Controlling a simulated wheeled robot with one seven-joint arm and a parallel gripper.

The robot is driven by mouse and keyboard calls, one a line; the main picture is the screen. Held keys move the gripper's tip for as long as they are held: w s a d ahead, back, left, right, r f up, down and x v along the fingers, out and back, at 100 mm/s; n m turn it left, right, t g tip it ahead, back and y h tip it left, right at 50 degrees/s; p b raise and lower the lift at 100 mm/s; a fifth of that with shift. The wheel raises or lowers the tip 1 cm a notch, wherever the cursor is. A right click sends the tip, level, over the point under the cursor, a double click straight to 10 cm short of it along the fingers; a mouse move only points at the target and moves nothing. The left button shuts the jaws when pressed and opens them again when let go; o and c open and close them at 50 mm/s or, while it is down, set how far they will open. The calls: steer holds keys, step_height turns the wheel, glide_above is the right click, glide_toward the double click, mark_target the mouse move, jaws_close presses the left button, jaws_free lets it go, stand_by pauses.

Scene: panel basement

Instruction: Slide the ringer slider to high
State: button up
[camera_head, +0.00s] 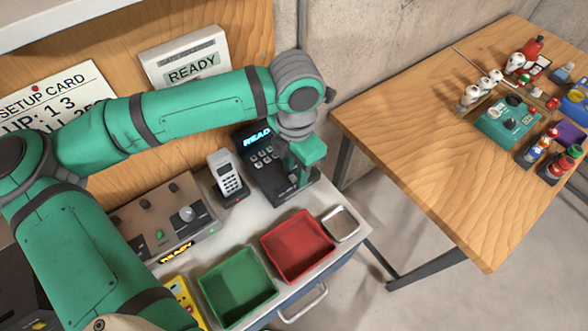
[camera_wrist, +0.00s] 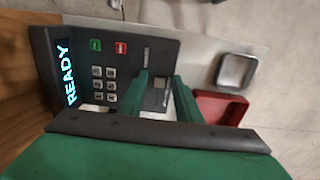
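A black desk device (camera_head: 262,158) with a lit READY display stands at the back right of the bench. It fills the left of the wrist view (camera_wrist: 85,118), with a keypad, a green button and a red button. My gripper (camera_head: 301,178) is over its right part. In the wrist view my gripper's two green fingers (camera_wrist: 161,77) point at the panel with a gap between them, and nothing is clearly held. A small pale piece (camera_wrist: 159,82) shows between the fingertips, perhaps the ringer slider. Its setting and any finger contact cannot be told.
A white handset (camera_head: 228,172) stands left of the device. A grey control box (camera_head: 165,222), a green tray (camera_head: 238,287), a red tray (camera_head: 297,246) and a metal dish (camera_head: 341,223) are on the bench. A wooden table (camera_head: 420,150) with bottles stands right.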

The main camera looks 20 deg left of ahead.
mark_target(293, 175)
steer(key=shift+s, duration=0.1)
steer(key=shift+a+r, duration=0.1)
steer(key=shift+r, duration=0.35)
step_height(293, 175, up, 10)
steer(key=shift+a, duration=0.1)
stand_by(0.6)
